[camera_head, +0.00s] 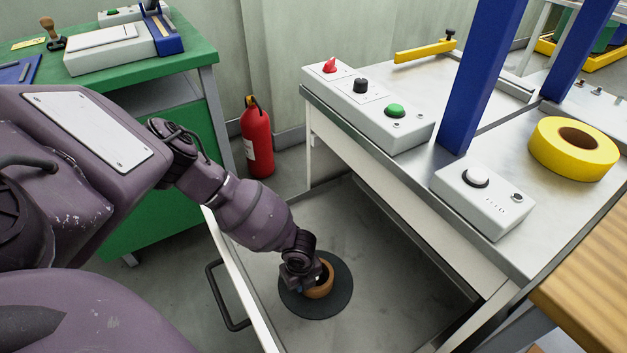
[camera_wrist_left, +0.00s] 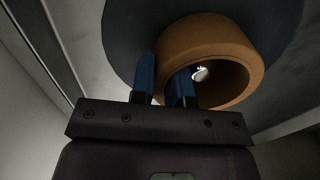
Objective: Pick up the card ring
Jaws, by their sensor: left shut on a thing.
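The card ring (camera_head: 322,290) is a brown, thick-walled ring on a dark round mat (camera_head: 330,306) in an open drawer (camera_head: 385,320). In the left wrist view the ring (camera_wrist_left: 225,45) shows large, with its hollow facing the camera and a small pale round thing (camera_wrist_left: 201,73) seen through it. My left gripper (camera_wrist_left: 165,78) has blue fingers, one outside the ring and one in its hollow, shut on the ring's wall. In the head view my left gripper (camera_head: 308,283) covers part of the ring. I cannot tell whether the ring touches the mat. My right gripper is not in view.
The drawer's front wall and black handle (camera_head: 228,300) are on the left. Above the drawer is a metal bench with a control box (camera_head: 365,105), blue posts (camera_head: 482,75) and a yellow tape roll (camera_head: 573,150). A red extinguisher (camera_head: 257,138) stands behind.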

